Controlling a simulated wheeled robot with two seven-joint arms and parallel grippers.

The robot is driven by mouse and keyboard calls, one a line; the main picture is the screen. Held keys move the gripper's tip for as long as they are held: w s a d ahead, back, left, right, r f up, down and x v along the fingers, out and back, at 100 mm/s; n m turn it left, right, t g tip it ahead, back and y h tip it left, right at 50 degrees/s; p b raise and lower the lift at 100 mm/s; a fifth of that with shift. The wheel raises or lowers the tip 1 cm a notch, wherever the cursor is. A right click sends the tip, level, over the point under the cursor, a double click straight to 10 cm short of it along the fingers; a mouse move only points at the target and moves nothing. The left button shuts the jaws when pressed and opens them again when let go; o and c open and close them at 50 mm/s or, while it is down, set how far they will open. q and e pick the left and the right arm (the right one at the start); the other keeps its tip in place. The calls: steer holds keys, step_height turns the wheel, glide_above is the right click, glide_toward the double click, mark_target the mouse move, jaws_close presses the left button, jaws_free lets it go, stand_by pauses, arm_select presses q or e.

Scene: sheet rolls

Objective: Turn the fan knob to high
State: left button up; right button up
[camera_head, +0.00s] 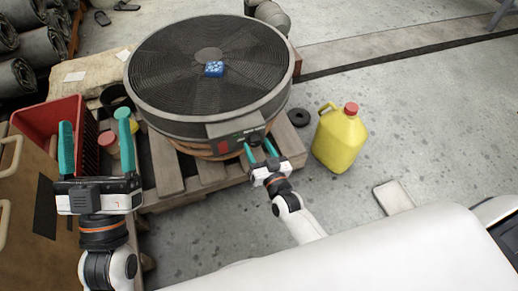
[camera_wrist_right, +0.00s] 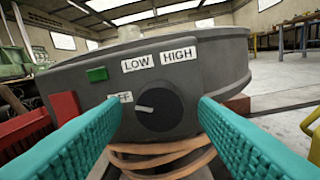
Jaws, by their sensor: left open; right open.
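The large round grey fan (camera_head: 165,105) lies face up on a wooden pallet. Its front control panel carries a black knob (camera_wrist_right: 165,118), also visible in the head view (camera_head: 257,138). The knob's white mark points left, towards the partly covered OFF label (camera_wrist_right: 122,97). The LOW label (camera_wrist_right: 137,63) and HIGH label (camera_wrist_right: 179,54) are above it. My right gripper (camera_head: 260,150) is open in front of the panel, its teal fingers on either side of the knob in the wrist view; contact cannot be told. My left gripper (camera_head: 95,132) is open and empty at the left.
A yellow jug (camera_head: 340,140) with a red cap stands right of the pallet (camera_head: 165,165). A red crate (camera_head: 50,120) and small jars (camera_head: 108,141) are near my left gripper. A blue item (camera_head: 214,69) sits on the fan grille. The floor at right is mostly clear.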

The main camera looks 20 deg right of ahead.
steer(key=c, duration=1)
steer(key=shift+o, duration=0.2)
